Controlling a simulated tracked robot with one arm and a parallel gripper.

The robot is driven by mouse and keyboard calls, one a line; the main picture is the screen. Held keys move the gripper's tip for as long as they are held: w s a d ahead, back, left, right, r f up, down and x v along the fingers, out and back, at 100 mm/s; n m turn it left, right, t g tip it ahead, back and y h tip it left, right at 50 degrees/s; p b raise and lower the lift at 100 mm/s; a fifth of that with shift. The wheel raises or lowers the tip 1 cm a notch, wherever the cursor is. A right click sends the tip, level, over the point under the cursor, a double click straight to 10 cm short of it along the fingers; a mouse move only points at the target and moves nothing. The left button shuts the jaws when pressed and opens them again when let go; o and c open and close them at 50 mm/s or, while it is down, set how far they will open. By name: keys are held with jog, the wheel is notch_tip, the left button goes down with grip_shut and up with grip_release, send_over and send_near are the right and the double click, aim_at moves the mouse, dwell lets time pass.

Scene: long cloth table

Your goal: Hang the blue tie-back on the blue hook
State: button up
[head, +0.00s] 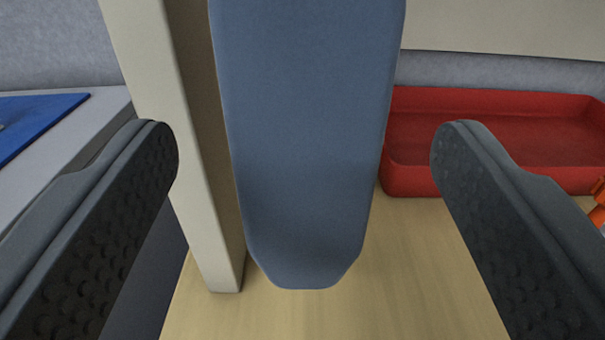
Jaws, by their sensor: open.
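A blue-grey tapered strip, which looks like the blue tie-back (305,130), hangs upright in the middle of the head view. Its upper end is cut off by the top of the picture, and its narrow lower end is free above the wooden surface. My gripper (305,145) is open, with one dark finger to the left of the strip and one to the right. Gaps show between the strip and both fingers, so neither appears to touch it. The blue hook is not in view, and what holds the strip up cannot be seen.
A cream post (185,130) stands just left of the strip. A red tray (410,180) is behind on the right, with an orange object (598,212) at the right edge. A blue mat (40,112) lies on a grey surface at left. Bare wood (350,310) shows below.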

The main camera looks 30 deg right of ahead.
jog(key=p+v, duration=0.1)
jog(key=v, duration=1.1)
jog(key=w+a+r+n+t+y+p, duration=0.1)
jog(key=w+a+r+n+y, duration=0.15)
jog(key=a+r, duration=0.75)
jog(key=w+a+r+n+y+p, duration=0.1)
jog(key=w+a+r+y, duration=0.2)
jog(key=a+r, duration=0.65)
jog(key=s+a+r+n+y, duration=0.1)
jog(key=s+a+r+y, duration=0.1)
jog(key=s+a+r, duration=0.3)
jog(key=s+a+r+n+y+p, duration=0.1)
jog(key=s+a+r, duration=0.5)
jog(key=r, duration=0.7)
jog(key=shift+a+n+g+y, duration=0.4)
jog(key=shift+a+y, duration=0.15)
jog(key=shift+a, duration=0.45)
jog(key=shift+s+r, duration=0.1)
jog(key=shift+r, duration=0.05)
